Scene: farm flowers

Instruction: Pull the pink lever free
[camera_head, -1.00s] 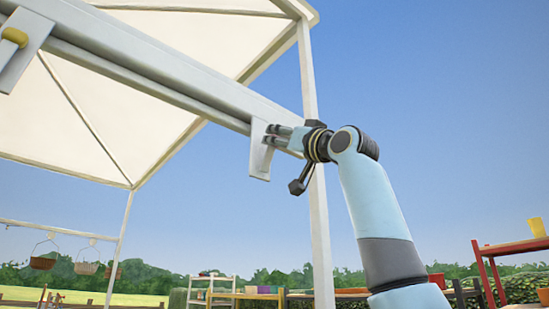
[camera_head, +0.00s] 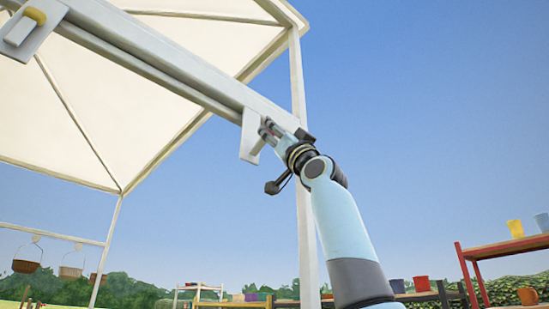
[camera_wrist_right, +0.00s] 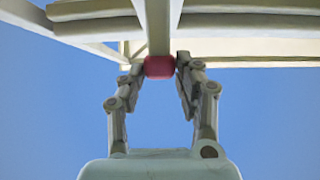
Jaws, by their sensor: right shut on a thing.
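The pink lever (camera_wrist_right: 160,67) shows in the right wrist view as a reddish-pink knob between the fingertips. My right gripper (camera_wrist_right: 160,69) is shut on it from both sides. In the head view my right gripper (camera_head: 268,132) is up at the right end of the grey beam, beside a pale bracket plate (camera_head: 250,140). The lever is hidden there behind the fingers and plate. My left gripper is not in view.
A long grey beam (camera_head: 150,70) slopes across under a white canopy (camera_head: 90,120). A yellow-ended lever (camera_head: 35,15) sits on another plate at upper left. A white post (camera_head: 305,240) stands behind my right arm. A red shelf (camera_head: 500,248) with pots is at right.

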